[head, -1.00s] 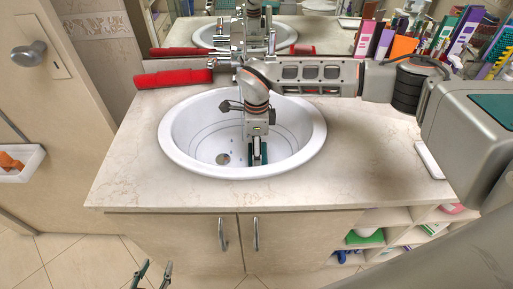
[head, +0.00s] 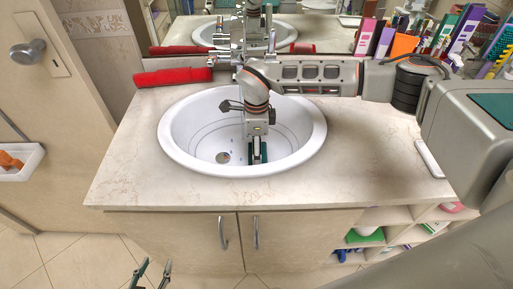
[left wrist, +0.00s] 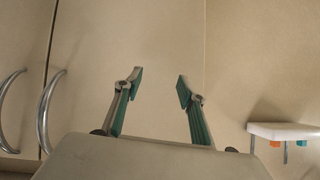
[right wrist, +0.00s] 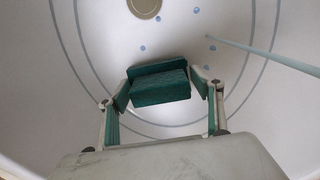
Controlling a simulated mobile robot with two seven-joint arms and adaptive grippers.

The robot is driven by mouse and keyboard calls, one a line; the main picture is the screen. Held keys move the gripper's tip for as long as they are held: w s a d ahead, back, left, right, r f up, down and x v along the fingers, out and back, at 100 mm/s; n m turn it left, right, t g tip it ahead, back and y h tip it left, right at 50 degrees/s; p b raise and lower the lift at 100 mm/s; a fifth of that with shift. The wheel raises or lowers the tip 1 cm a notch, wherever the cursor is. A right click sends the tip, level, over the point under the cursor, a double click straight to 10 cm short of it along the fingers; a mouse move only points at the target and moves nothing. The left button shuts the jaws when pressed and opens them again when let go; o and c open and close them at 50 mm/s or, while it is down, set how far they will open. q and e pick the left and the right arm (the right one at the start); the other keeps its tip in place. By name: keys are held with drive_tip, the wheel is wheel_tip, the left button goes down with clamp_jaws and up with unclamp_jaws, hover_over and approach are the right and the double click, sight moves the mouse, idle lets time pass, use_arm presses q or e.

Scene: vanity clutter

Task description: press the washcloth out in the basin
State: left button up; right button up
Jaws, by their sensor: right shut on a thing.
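The washcloth (right wrist: 160,88) is a dark green folded bundle. In the right wrist view it sits between the two fingers of my right gripper (right wrist: 160,92), which is shut on it. In the head view my right gripper (head: 257,158) points down into the white basin (head: 185,140), toward its front inner wall; the arm hides part of the bowl. Whether the cloth touches the basin surface is hard to tell. My left gripper (head: 150,272) is open and empty, low in front of the cabinet; its parted fingers also show in the left wrist view (left wrist: 160,86).
The drain (head: 222,158) and several blue drops show in the basin. A thin pale-blue stream or rod (right wrist: 260,55) crosses the right wrist view. A red item (head: 175,77) lies at the counter's back left. Bottles and boxes (head: 400,40) crowd the back right. The front counter (head: 250,192) is clear.

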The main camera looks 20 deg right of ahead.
drive_tip(key=shift+f, duration=0.45)
idle(0.4)
drive_tip(key=shift+s, duration=0.1)
idle(0.7)
idle(0.6)
wheel_tip(320, 180, up, 6)
drive_tip(key=p, duration=0.4)
drive_tip(key=shift+f, duration=0.25)
drive_tip(key=shift+r, duration=3.85)
